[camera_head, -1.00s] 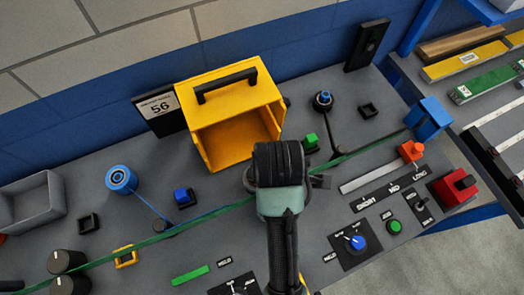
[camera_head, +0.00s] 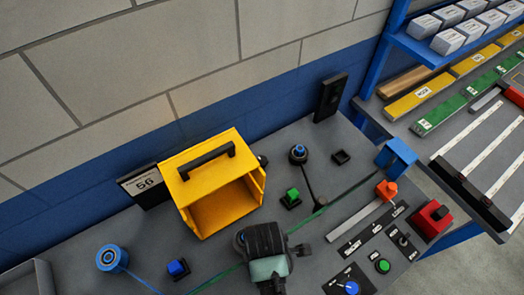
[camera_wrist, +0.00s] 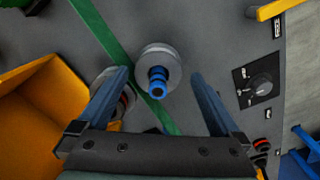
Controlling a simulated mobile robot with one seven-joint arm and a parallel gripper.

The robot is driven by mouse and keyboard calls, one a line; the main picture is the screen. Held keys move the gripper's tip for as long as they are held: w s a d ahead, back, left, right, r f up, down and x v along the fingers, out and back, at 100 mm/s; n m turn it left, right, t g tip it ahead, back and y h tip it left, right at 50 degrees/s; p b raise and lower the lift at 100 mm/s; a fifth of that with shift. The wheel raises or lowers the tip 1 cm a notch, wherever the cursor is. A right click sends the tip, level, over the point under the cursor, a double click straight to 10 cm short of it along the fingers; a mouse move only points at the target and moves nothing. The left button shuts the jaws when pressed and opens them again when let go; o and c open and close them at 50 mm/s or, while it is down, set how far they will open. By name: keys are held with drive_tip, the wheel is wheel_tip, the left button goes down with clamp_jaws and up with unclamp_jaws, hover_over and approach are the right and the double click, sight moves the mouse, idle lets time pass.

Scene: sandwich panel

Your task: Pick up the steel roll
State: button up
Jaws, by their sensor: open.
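The steel roll (camera_wrist: 152,56) is a grey disc with a ribbed blue knob standing up from its middle, in the upper middle of the wrist view. My gripper (camera_wrist: 160,78) is open, with one dark blue finger on each side of the roll. The fingers look apart from it; their height over it is hard to judge. In the head view my gripper (camera_head: 265,248) is at the lower middle, over the panel. It hides most or all of the roll and its own fingertips there.
A yellow open-fronted box (camera_head: 222,210) with a black handle stands left of my gripper. A green strip (camera_wrist: 100,32) runs past the roll. A green button (camera_head: 292,194), a blue-topped post (camera_head: 298,152) and a red block (camera_head: 432,217) stand to the right.

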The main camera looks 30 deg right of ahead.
drive_tip(key=shift+f+p, duration=0.35)
drive_tip(key=shift+f, duration=1.9)
drive_tip(key=shift+c, duration=0.3)
drive_tip(key=shift+w, duration=0.1)
drive_tip(key=c, duration=1.5)
drive_tip(key=shift+r, duration=0.2)
wheel_tip(320, 180, up, 17)
drive_tip(key=p, duration=0.1)
drive_tip(key=shift+p, duration=0.3)
drive_tip(key=shift+r+p, duration=0.4)
drive_tip(key=shift+p, duration=0.1)
